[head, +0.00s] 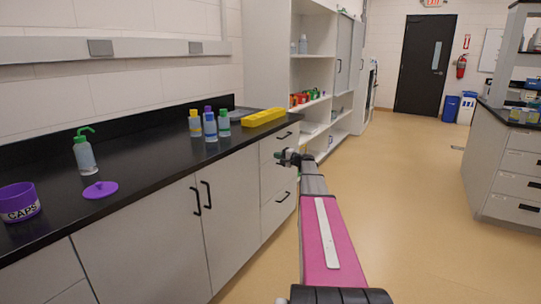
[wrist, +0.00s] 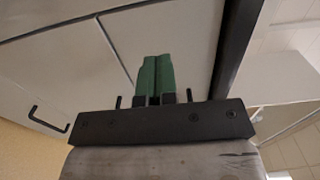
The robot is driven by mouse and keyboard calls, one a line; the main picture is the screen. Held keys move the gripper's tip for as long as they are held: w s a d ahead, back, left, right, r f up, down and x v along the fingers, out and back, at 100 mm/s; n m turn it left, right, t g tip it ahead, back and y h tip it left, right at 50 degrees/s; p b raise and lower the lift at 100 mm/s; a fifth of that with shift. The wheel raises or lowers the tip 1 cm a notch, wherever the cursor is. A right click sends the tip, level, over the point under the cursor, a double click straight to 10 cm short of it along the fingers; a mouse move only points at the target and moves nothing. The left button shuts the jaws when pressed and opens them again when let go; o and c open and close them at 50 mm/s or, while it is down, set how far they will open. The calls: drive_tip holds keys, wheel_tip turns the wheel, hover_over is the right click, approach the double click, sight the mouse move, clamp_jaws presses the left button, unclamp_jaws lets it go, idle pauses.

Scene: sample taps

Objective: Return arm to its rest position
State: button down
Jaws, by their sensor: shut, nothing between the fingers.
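My arm stretches forward from the bottom of the head view, over the floor and beside the counter. My gripper (head: 292,158) is at its far end, near the drawer fronts and below the counter top. In the wrist view my gripper (wrist: 157,75) shows its two green fingers pressed together, with nothing between them. Cabinet fronts and a dark handle lie behind the fingers there.
The black counter (head: 140,185) holds a purple caps tub (head: 18,202), a purple lid (head: 100,190), a green-topped wash bottle (head: 85,154), several capped bottles (head: 210,126) and a yellow rack (head: 263,117). Open floor (head: 410,210) lies to the right, before another drawer bench (head: 505,170).

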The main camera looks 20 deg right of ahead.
drive_tip(key=v, duration=0.6)
drive_tip(key=s+a+f+n+g+h, duration=0.1)
drive_tip(key=s+a+f+n+g, duration=0.15)
drive_tip(key=s+a+f, duration=0.45)
drive_tip(key=s+a+f+n+g+h, duration=0.1)
drive_tip(key=s+a+f+g, duration=0.2)
drive_tip(key=a, duration=0.5)
drive_tip(key=s+a+f+n+g+h, duration=0.1)
drive_tip(key=s+a+f+g, duration=0.25)
drive_tip(key=s+a, duration=0.4)
drive_tip(key=s+a+f+n+g+h, duration=0.1)
drive_tip(key=s+a+f+h, duration=0.1)
drive_tip(key=s, duration=0.6)
drive_tip(key=s+a+f+n+g+h, duration=0.2)
drive_tip(key=s+f+h, duration=0.1)
drive_tip(key=s, duration=0.5)
drive_tip(key=s+a+f+n+g+h, duration=0.1)
drive_tip(key=s+a+f+n+h, duration=0.1)
drive_tip(key=s, duration=0.6)
drive_tip(key=shift+a+g+h, duration=0.3)
drive_tip(key=shift+a+h, duration=0.25)
drive_tip(key=shift+h, duration=0.35)
drive_tip(key=shift+f, duration=0.15)
